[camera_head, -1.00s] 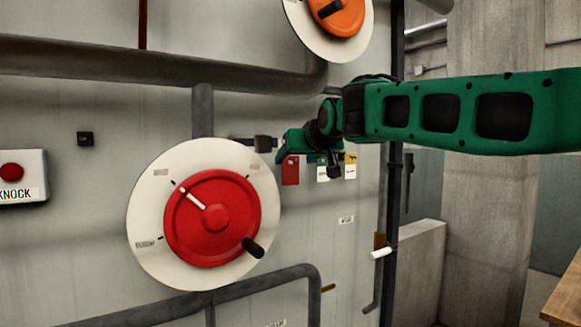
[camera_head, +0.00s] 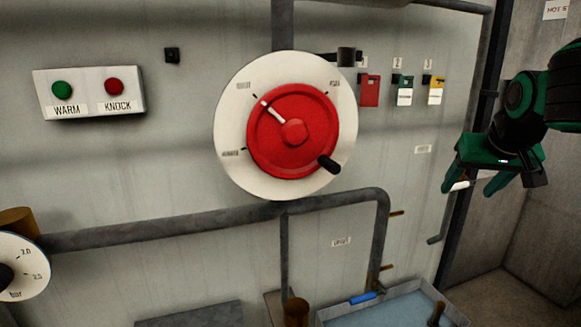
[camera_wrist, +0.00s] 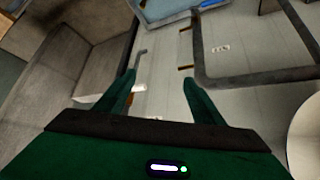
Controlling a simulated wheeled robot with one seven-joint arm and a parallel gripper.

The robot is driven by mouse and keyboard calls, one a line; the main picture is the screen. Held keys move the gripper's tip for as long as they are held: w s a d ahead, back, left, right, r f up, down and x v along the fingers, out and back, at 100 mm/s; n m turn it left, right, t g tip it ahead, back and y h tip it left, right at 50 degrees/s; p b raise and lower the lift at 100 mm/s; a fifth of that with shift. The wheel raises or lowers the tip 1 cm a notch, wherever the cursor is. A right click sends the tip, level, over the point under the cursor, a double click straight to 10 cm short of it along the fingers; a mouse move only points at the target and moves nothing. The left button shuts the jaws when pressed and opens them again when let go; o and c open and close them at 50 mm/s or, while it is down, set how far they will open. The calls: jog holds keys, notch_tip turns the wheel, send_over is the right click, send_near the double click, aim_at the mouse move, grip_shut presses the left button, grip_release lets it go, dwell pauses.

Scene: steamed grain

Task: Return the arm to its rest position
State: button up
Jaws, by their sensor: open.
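My gripper (camera_head: 468,188) is at the right of the head view, on my green and black arm. Its two fingers are spread and point downward, in front of the dark vertical post and near the wall's right edge. In the wrist view my gripper (camera_wrist: 160,85) shows two green fingers apart with nothing held between them. The red dial (camera_head: 280,160) on its white disc stands to the left of my gripper, clear of it.
Red, green and yellow tags (camera_head: 405,88) hang on the wall. A button box (camera_head: 90,92) is at left, a gauge (camera_head: 25,268) at lower left. Grey pipes (camera_head: 190,230) cross the wall. A water basin (camera_head: 395,305) is below; it also shows in the wrist view (camera_wrist: 160,12).

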jog(key=s+d+f+m+g+y, duration=0.1)
jog(key=s+f+g, duration=0.2)
jog(key=s+f, duration=0.6)
jog(key=s+d+f+m+g+y, duration=0.1)
jog(key=s+f+g, duration=0.3)
jog(key=s+f, duration=0.5)
jog(key=s+m, duration=0.1)
jog(key=s, duration=0.8)
jog(key=shift+f, duration=0.35)
jog(key=shift+w, duration=0.1)
jog(key=shift+w+f, duration=0.25)
jog(key=shift+w, duration=0.4)
jog(key=c, duration=0.7)
jog(key=shift+c, duration=0.4)
